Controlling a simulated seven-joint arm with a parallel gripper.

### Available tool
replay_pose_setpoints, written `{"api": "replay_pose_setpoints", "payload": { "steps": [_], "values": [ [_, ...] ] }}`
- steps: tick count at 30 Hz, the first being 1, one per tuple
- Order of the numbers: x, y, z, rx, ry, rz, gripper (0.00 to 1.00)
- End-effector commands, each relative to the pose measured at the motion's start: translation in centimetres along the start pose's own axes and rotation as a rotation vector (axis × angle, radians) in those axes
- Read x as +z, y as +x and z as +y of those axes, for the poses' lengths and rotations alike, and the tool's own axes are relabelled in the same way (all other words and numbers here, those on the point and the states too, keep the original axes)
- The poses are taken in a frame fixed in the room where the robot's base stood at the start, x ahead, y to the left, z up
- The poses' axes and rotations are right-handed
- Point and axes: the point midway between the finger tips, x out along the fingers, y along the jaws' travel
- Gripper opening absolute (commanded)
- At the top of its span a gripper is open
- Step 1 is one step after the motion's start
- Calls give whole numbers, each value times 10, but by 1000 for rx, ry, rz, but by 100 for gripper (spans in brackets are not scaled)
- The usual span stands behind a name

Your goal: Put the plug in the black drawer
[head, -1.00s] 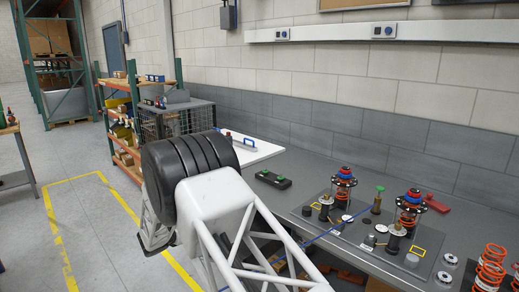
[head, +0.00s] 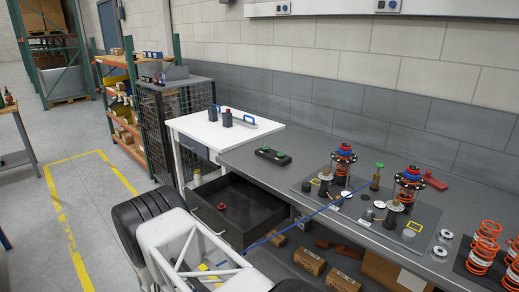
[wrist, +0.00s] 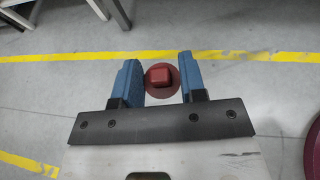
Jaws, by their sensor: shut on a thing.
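In the wrist view, my gripper (wrist: 160,75) is shut on a red plug (wrist: 160,76) with a round base and a squarish knob. The plug sits between the two blue fingers, with floor and yellow tape behind it. The black drawer (head: 268,228) stands open below the bench in the head view. A small red knob-like thing (head: 221,206) shows within the drawer's outline; I cannot tell whether it is a separate piece. My gripper does not show in the head view, so its distance from the drawer is unclear.
A grey bench (head: 310,160) carries spring assemblies and small parts. A white side table (head: 205,130) adjoins it. Cardboard boxes (head: 308,262) lie below. A thin blue line (head: 300,222) crosses the bench edge. A dark red rounded thing (wrist: 314,155) is at the wrist view's right edge.

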Motion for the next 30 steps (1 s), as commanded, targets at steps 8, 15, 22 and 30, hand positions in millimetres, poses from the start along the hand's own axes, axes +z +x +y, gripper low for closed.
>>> {"api": "replay_pose_setpoints", "payload": {
  "steps": [8, 15, 22, 30],
  "values": [
    [-48, 8, -46, -28, 10, 0, 17],
    [-35, 38, -64, -24, 12, 0, 17],
    [-3, 72, -74, -9, 6, -1, 17],
    [42, 121, -93, 14, -4, -1, 17]
  ]
}}
